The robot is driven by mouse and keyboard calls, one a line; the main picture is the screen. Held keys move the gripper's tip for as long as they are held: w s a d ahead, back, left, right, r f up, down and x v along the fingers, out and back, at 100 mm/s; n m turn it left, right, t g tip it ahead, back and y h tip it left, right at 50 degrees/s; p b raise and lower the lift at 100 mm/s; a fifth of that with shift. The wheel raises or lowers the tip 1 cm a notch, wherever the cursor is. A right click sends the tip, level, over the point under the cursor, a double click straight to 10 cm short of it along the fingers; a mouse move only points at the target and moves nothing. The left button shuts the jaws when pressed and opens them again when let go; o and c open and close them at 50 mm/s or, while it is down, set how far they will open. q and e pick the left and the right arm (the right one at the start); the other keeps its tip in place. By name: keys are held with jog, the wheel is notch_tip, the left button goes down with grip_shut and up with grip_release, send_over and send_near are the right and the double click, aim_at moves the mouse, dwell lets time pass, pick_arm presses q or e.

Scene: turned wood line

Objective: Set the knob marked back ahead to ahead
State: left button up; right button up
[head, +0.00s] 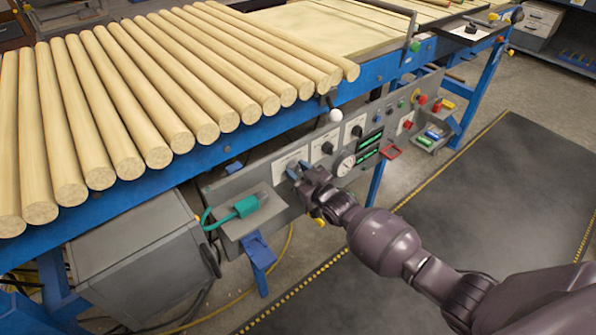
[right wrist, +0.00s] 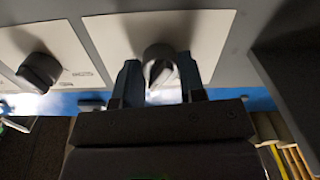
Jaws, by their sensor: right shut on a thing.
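A dark round knob (right wrist: 160,66) on a white plate (right wrist: 112,32) sits between the two fingers of my right gripper (right wrist: 160,82) in the right wrist view. The fingers are closed on the knob's sides. In the head view my right gripper (head: 297,172) is at the leftmost white plate (head: 283,162) of the grey control panel, and the fingers hide most of that knob. The lettering on the plate is too small and blurred to read, so I cannot tell the marked positions. My left gripper is not in view.
Two more dark knobs on white plates, a middle one (head: 327,148) and a right one (head: 357,131), sit along the panel near a round gauge (head: 346,165). A white ball-topped lever (head: 335,115) stands above. A teal-handled tool (head: 245,207) lies on a shelf at left.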

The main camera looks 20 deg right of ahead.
jog(key=o, duration=0.9)
jog(key=shift+s+d, duration=0.15)
jog(key=shift+s, duration=0.3)
jog(key=p+v, duration=0.1)
jog(key=v, duration=0.9)
jog(key=shift+p, duration=0.35)
